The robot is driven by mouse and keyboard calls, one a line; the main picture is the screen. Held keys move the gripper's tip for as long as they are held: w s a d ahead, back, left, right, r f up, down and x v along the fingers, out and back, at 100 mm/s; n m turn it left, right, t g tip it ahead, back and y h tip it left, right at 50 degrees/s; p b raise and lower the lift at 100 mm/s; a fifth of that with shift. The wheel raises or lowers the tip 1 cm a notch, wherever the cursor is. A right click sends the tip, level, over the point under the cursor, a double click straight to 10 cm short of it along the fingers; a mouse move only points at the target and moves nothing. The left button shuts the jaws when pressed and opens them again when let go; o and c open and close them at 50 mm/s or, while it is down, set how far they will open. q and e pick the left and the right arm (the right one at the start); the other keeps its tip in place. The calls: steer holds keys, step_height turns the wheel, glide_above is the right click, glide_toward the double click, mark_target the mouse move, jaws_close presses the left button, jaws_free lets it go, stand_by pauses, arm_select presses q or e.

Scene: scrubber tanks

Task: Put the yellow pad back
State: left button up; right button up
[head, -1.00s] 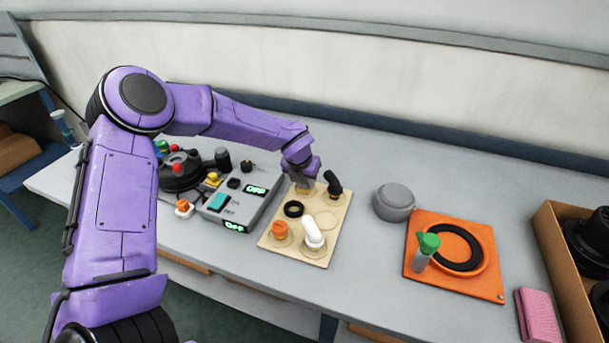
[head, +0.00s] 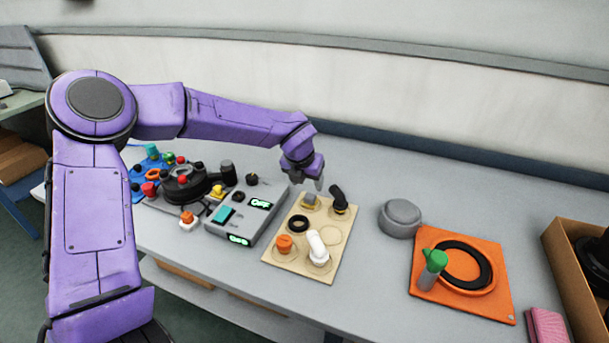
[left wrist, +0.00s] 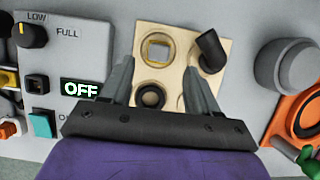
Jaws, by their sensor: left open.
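The beige board (head: 328,268) lies on the grey bench. A small pale square piece with a yellow rim (left wrist: 158,49), likely the yellow pad, sits at its far left spot; in the head view it is the grey-and-yellow piece (head: 310,202). My left gripper (head: 318,184) is open and empty just above that far edge; its fingers also show in the left wrist view (left wrist: 158,85), either side of the piece's line and apart from it. My right gripper is not in view.
The board also carries a black elbow (head: 338,198), a black ring (head: 298,224), an orange knob (head: 284,243) and a white fitting (head: 318,246). A grey control box (head: 241,216) stands left; a grey round lid (head: 400,217) and an orange plate (head: 425,279) lie right.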

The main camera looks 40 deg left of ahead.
arm_select(q)
steer(key=v, duration=0.5)
stand_by(0.5)
